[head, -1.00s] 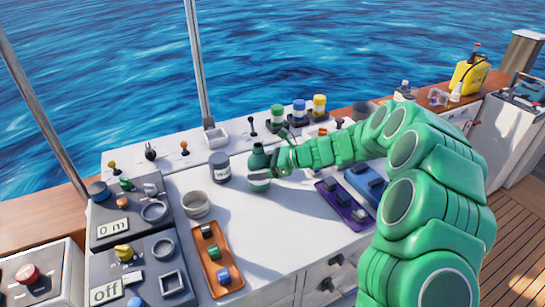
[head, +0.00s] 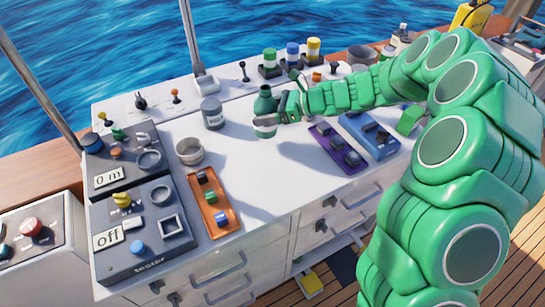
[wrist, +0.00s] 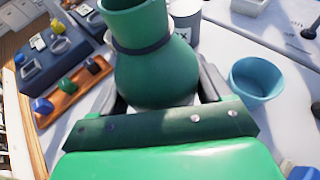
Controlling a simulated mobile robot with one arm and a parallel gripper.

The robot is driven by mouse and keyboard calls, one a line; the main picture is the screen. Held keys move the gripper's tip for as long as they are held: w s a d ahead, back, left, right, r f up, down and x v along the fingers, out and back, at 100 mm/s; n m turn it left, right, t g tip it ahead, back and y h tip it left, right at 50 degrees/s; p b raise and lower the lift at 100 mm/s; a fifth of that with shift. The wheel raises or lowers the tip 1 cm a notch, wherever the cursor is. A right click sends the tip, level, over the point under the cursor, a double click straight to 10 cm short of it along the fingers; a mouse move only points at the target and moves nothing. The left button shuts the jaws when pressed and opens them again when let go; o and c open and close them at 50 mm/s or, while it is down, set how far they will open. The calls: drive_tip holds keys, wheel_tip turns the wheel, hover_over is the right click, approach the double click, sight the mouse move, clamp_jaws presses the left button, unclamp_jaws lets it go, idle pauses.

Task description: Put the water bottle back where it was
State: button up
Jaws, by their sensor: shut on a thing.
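The water bottle (head: 264,103) is green, with a narrow neck and a rounded body, and stands upright above or on the white counter (head: 255,180). In the wrist view the bottle (wrist: 153,70) fills the space between the fingers, with a dark band round its neck. My gripper (head: 268,121) reaches in from the right and is shut on the bottle's lower body. The fingers hide part of the bottle, and I cannot tell whether its base touches the counter.
A grey jar (head: 213,113), a pale cup (head: 189,150) and an orange tray (head: 212,203) are to the left. A teal cup (wrist: 257,80) is close on the right in the wrist view. A purple tray (head: 338,148) lies right. The counter's front middle is clear.

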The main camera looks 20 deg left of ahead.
drive_tip(key=s+d+r+m+t, duration=0.1)
drive_tip(key=s+d+r, duration=0.4)
drive_tip(key=s, duration=0.4)
drive_tip(key=s+d+r, duration=0.3)
drive_tip(key=s+d, duration=0.3)
drive_tip(key=s, duration=0.3)
drive_tip(key=shift+w+a+f, duration=1.15)
drive_tip(key=shift+w+f, duration=0.75)
drive_tip(key=shift+f, duration=0.2)
drive_tip(key=shift+w+a+f, duration=1.15)
drive_tip(key=shift+w+f, duration=0.8)
drive_tip(key=shift+f, duration=0.15)
drive_tip(key=shift+w+a+f, duration=1.15)
drive_tip(key=shift+w+f, duration=0.75)
drive_tip(key=shift+f, duration=0.2)
drive_tip(key=shift+f, duration=0.1)
drive_tip(key=o, duration=1.2)
